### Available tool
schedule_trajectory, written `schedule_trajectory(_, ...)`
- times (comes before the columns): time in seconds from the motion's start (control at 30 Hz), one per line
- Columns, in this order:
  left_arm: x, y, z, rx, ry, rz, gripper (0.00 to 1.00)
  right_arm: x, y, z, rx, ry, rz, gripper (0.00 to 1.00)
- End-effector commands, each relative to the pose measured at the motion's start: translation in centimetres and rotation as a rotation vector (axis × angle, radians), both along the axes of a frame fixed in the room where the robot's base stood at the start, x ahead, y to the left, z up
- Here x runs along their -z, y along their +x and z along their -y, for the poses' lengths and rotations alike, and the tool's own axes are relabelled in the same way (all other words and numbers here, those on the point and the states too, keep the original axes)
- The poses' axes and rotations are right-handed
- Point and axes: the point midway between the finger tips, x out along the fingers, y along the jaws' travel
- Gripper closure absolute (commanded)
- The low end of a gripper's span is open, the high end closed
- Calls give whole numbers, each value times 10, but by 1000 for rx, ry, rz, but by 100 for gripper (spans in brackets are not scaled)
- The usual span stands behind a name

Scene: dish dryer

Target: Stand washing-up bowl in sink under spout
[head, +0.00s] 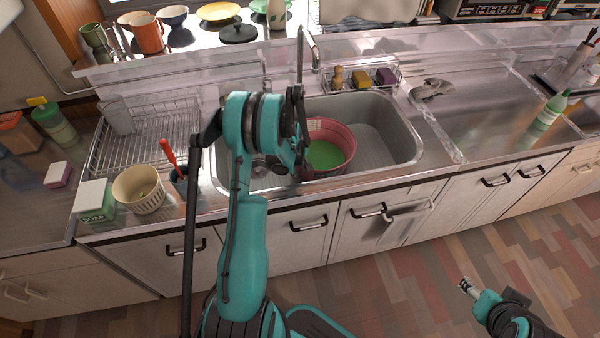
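The washing-up bowl (345,137) is red-pink with a green inside. It is in the steel sink (397,125), left of the middle, and looks upright. My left arm reaches over the sink's front edge and covers the bowl's left side. My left gripper (297,158) is at the bowl's left rim; its fingertips are mostly hidden, so I cannot tell whether it grips the rim. A thin upright metal piece (300,58) rises behind my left wrist; I cannot make out the spout's end. My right gripper (467,287) is low at the right, over the floor, away from the sink.
A wire dish rack (150,140) stands left of the sink, with a soap box (95,202), a cream bowl (138,190) and a red-handled brush (168,152) in front. A sponge caddy (360,80) is behind the sink.

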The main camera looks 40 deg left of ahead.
Motion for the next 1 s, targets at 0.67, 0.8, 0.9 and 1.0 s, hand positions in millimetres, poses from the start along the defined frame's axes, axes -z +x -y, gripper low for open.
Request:
schedule_trajectory(0.67, -116, -22, 4, 23, 7, 6, 72, -43, 0, 0, 0, 0, 0, 44)
schedule_trajectory(0.8, -155, -24, 33, 150, 53, 36, 72, -43, 0, 0, 0, 0, 0, 44)
schedule_trajectory(0.9, -196, -32, 67, 306, 112, 75, 72, -43, 0, 0, 0, 0, 0, 44)
schedule_trajectory(1.0, -233, -47, 103, 474, 178, 116, 72, -43, 0, 0, 0, 0, 0, 44)
